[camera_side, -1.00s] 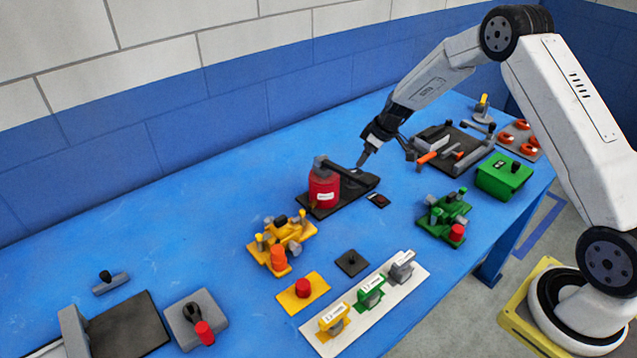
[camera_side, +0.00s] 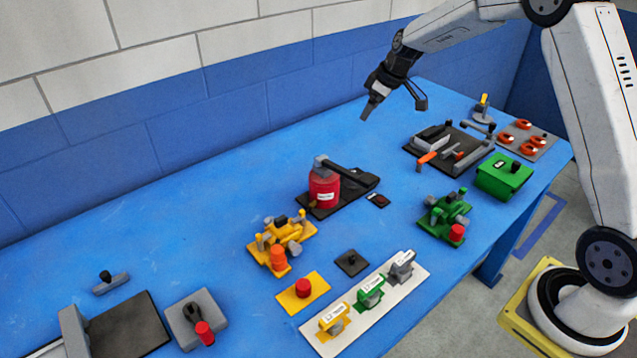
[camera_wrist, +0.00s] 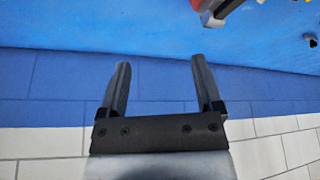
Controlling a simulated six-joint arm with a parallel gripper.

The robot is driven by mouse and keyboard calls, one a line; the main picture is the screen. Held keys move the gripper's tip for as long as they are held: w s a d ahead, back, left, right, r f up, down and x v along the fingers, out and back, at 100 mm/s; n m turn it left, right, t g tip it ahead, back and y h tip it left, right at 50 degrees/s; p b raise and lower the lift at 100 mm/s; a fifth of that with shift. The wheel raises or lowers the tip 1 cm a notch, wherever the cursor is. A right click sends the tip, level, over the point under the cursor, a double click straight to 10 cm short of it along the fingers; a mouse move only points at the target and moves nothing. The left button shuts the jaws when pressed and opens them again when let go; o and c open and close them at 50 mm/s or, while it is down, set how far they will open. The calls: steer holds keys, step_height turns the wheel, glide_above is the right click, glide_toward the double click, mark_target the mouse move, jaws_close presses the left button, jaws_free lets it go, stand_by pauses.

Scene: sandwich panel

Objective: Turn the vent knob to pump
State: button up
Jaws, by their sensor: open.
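My gripper (camera_side: 396,106) is open and empty, raised above the table beyond the red canister. The wrist view shows its two fingers (camera_wrist: 160,64) spread apart with nothing between them. I cannot make out which part is the vent knob, and no "pump" marking is legible. A small dark plate with a black knob (camera_side: 351,258) lies at the front middle in the side view. A red canister (camera_side: 324,187) with a grey top stands on a black base (camera_side: 357,192) with a dark lever beside it. Part of a red and grey object (camera_wrist: 222,8) shows at the wrist view's top edge.
The blue table (camera_side: 190,222) carries a yellow fixture (camera_side: 284,240), a green fixture (camera_side: 443,212), a green box (camera_side: 504,176) and a white strip (camera_side: 415,273) with several labelled parts. A grey box with a red handle (camera_side: 204,332) sits front left. The wall (camera_side: 170,130) runs behind.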

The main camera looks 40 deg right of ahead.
steer(key=s+a+r+m+g+h, duration=0.1)
steer(key=s+a+r+m, duration=0.1)
steer(key=s+a, duration=0.7)
steer(key=shift+s+r, duration=0.65)
steer(key=shift+s, duration=1.05)
steer(key=w+d+f+g, duration=0.1)
steer(key=w+d+f, duration=0.1)
steer(key=w+f, duration=0.3)
steer(key=w+d+f+g, duration=0.1)
steer(key=w+d+f, duration=0.2)
steer(key=w+f, duration=0.2)
steer(key=w+d+f, duration=0.2)
steer(key=w+f, duration=0.3)
steer(key=f, duration=0.2)
steer(key=shift+w+d+f+g+h, duration=0.15)
steer(key=shift+d+f+g+h, duration=0.1)
steer(key=shift+g+h, duration=0.15)
steer(key=shift+w+d+f, duration=0.1)
steer(key=shift+f, duration=0.3)
